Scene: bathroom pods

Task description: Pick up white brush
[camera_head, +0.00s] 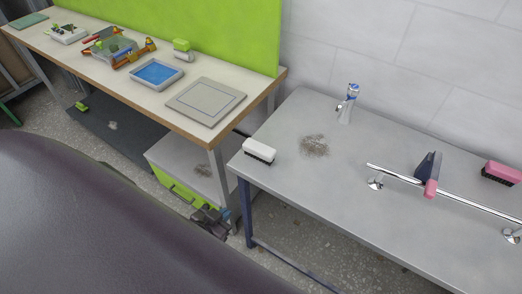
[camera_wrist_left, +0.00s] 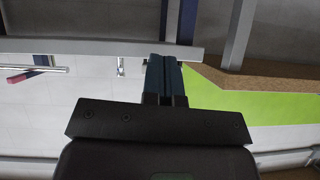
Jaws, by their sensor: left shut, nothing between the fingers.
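The white brush (camera_head: 258,148), with dark bristles underneath, rests on the left end of the grey table (camera_head: 330,188). My left gripper (camera_head: 212,220) is below and to the left of the brush in the head view, beside the table's left end and apart from the brush. Its dark fingers (camera_wrist_left: 165,75) are together and empty in the left wrist view. I cannot make out the white brush in the left wrist view. My right gripper is not in view.
A patch of debris (camera_head: 314,145) lies right of the brush. A wooden workbench (camera_head: 110,75) with several items and a green-fronted box (camera_head: 180,188) stand left. The table's front left is clear.

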